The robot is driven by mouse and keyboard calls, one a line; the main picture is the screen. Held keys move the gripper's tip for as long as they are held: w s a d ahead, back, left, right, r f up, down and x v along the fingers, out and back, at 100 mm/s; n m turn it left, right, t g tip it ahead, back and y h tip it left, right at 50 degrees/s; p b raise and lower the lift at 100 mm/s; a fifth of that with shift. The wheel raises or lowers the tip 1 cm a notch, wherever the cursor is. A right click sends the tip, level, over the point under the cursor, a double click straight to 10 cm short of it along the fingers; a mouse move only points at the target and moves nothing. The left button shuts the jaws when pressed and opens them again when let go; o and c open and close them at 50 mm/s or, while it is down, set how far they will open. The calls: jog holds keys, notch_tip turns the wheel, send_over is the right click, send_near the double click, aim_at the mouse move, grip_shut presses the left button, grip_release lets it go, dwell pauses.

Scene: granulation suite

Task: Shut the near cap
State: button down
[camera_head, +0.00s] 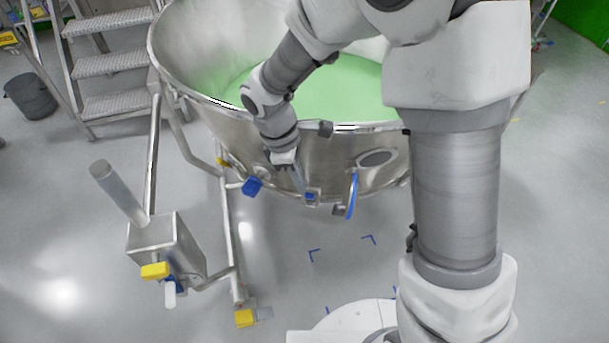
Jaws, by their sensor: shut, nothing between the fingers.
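A large steel vessel (330,150) holds pale green material. On its near wall is a round port (377,158) with a pale rim. A blue-edged round cap (351,195) stands swung out edge-on beside and below this port, so the port is uncovered. My gripper (299,182) is at the vessel's outer wall, left of the cap and apart from it. Its fingers are shut and empty, pointing down toward a small blue-and-grey fitting (310,196) at the lower wall. I cannot tell whether they touch it.
A blue fitting (252,187) sits farther left on the vessel. A steel box with a tube (165,245) and yellow-capped legs stands at the left. Steps (108,65) and a dark bin (31,97) are behind. The floor below the vessel (340,270) is mostly clear.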

aim_at(346, 195)
jog(key=d+f+b, duration=0.2)
jog(key=d+f, duration=0.3)
jog(key=f, duration=0.2)
jog(key=shift+s+d, duration=0.3)
jog(key=shift+s, duration=0.1)
